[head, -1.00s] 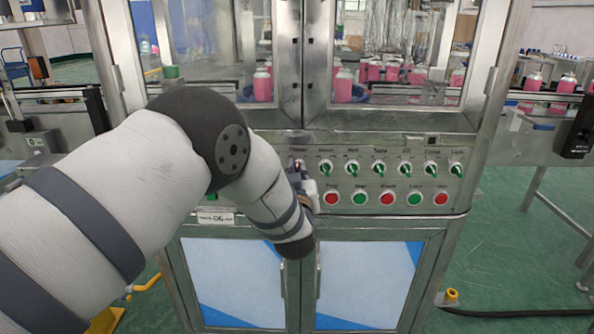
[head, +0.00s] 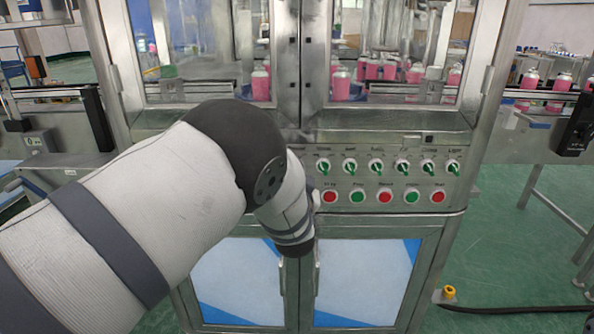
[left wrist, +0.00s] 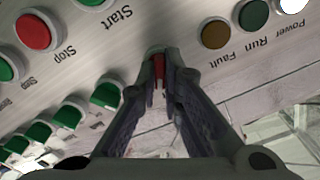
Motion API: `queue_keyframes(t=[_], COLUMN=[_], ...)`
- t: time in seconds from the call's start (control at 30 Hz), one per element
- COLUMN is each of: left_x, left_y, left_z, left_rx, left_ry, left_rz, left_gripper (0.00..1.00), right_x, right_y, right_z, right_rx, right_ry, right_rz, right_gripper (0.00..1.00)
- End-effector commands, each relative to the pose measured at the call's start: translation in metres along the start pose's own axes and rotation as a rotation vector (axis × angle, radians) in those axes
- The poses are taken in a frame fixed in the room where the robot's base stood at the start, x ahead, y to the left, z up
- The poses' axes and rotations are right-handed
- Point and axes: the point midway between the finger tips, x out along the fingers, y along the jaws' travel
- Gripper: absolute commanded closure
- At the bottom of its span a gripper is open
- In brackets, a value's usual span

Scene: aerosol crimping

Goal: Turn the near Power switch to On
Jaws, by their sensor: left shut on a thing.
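In the left wrist view, the two dark fingers of my left gripper (left wrist: 160,60) are closed around a small red-handled knob, the near Power switch (left wrist: 158,69), on the silver panel. Only a narrow red strip of it shows between the fingertips, so its setting cannot be read. In the head view, my left arm covers the switch and most of the gripper at the left end of the switch row. My right gripper is in neither view.
Green-handled switches (head: 377,168) continue the row to the right, above red and green push buttons (head: 385,197). In the wrist view, a red Stop button (left wrist: 38,32) and the Fault lamp (left wrist: 215,33) flank the fingers. Glass doors (head: 400,60) stand above the panel.

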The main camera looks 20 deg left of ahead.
Motion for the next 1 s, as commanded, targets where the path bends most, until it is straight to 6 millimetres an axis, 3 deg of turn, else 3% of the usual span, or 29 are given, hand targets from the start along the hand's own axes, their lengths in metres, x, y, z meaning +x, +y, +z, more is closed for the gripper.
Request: queue_keyframes(t=[0.57, 0.6, 0.67, 1.0], left_x=[-0.0008, -0.0008, -0.0007, 0.0000], left_y=[0.0015, 0.0015, 0.0015, -0.0015], left_z=[0.0023, 0.0024, 0.0023, -0.0031], left_rx=[0.032, 0.032, 0.032, 0.030], left_ry=[-0.005, -0.005, -0.004, 0.000], left_rz=[0.003, 0.003, 0.003, 0.000], left_gripper=[1.00, 0.88, 0.74, 0.72], right_x=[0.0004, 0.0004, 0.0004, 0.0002], right_y=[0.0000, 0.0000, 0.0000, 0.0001], right_z=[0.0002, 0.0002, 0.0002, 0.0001], right_rx=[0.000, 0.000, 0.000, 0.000], right_ry=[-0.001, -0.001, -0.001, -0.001], right_rz=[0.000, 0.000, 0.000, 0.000], right_gripper=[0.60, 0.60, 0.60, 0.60])
